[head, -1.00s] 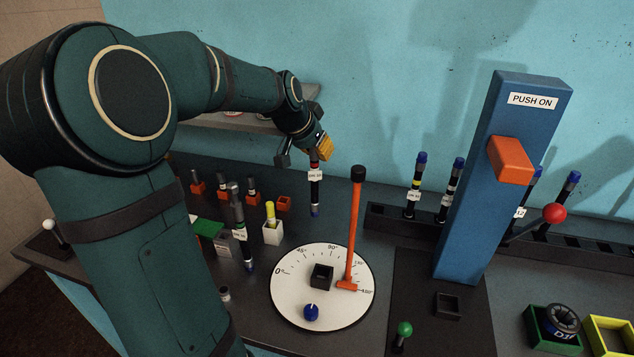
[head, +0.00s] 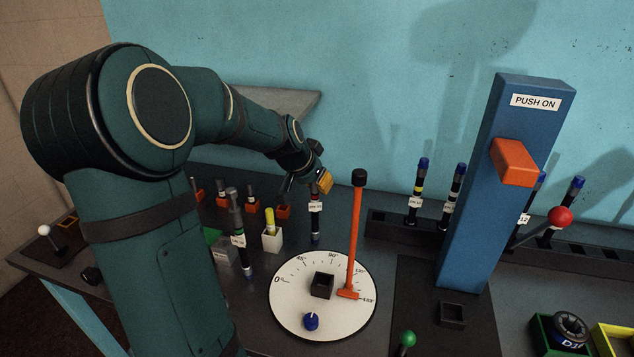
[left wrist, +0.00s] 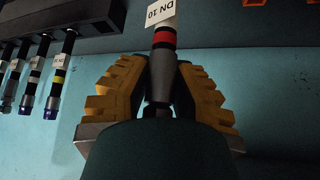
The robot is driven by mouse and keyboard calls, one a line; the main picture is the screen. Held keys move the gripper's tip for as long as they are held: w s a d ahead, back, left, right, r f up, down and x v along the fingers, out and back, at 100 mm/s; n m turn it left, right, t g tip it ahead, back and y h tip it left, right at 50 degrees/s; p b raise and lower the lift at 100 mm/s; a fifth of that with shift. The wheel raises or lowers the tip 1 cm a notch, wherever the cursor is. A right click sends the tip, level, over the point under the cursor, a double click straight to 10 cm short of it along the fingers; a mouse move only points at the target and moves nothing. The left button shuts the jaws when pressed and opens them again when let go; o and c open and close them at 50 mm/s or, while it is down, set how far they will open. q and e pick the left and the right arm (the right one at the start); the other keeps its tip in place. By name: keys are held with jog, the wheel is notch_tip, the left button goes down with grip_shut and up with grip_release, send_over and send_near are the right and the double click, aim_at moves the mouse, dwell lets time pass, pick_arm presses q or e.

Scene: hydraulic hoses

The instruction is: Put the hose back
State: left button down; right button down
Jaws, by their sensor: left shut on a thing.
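My left gripper (head: 306,183) is shut on a dark hose (head: 315,227) with a red band and a white label. In the left wrist view the hose (left wrist: 163,72) is between the yellow finger pads of the gripper (left wrist: 161,84), and its label reads DN 10. In the head view the hose hangs upright behind the white dial, left of the orange lever. I cannot tell whether its lower end touches the table. A black rack (head: 386,225) at the right holds several upright blue-capped hoses, including one with a yellow band (head: 418,190). My right gripper is out of view.
A white dial (head: 290,315) with an orange lever (head: 354,240) stands in front of the hose. A blue post (head: 475,220) hides part of the rack. Another dark hose (head: 239,240) and a white cup with a yellow piece (head: 272,240) stand to the left.

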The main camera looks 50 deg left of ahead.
pick_arm(q)
jog(key=c, duration=1)
grip_release()
jog(key=shift+f, duration=0.1)
jog(key=shift+o, duration=0.2)
jog(key=shift+s+r, duration=0.1)
jog(key=shift+r, duration=0.3)
jog(key=p+v, duration=0.2)
jog(key=v, duration=0.9)
jog(key=shift+s+r, duration=0.2)
jog(key=shift+s, duration=0.05)
jog(key=shift+d+f, duration=0.1)
